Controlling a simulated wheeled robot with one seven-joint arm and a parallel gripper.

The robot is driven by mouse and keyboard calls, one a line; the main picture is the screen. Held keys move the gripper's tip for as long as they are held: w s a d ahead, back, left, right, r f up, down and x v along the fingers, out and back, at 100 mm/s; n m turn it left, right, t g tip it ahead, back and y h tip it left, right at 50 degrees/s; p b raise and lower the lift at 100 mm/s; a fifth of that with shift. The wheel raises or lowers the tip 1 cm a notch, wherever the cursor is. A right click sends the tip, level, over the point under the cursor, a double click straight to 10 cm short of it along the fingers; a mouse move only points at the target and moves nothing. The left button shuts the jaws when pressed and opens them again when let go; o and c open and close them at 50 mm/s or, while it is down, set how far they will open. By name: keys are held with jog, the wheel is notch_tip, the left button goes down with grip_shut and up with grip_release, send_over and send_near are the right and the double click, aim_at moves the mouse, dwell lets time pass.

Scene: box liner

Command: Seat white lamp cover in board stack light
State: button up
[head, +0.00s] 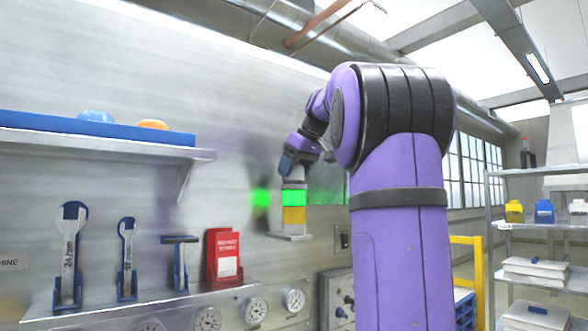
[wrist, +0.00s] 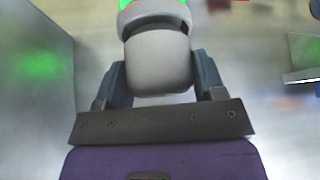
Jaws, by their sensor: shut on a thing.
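The board stack light (head: 294,215) stands on a small bracket on the metal wall panel in the head view, with a yellow section below a lit green section. My gripper (head: 297,165) is above the stack light. In the wrist view my gripper (wrist: 160,85) has its two blue fingers on either side of the pale grey-white lamp cover (wrist: 158,60), shut on it. The cover is at the top of the green section (wrist: 140,4); whether it is fully seated I cannot tell. In the head view a pale band shows between the gripper and the green section.
A blue tray (head: 60,129) with a blue and an orange dome sits on the upper left shelf. Below, a ledge holds wrenches (head: 70,250) and a red booklet holder (head: 224,258), with gauges (head: 255,309) under it. A shelf rack (head: 540,225) stands at right.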

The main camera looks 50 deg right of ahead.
jog(key=shift+f, duration=0.45)
jog(key=o, duration=1)
jog(key=v, duration=1)
jog(key=shift+s+r, duration=0.2)
jog(key=shift+r, duration=0.15)
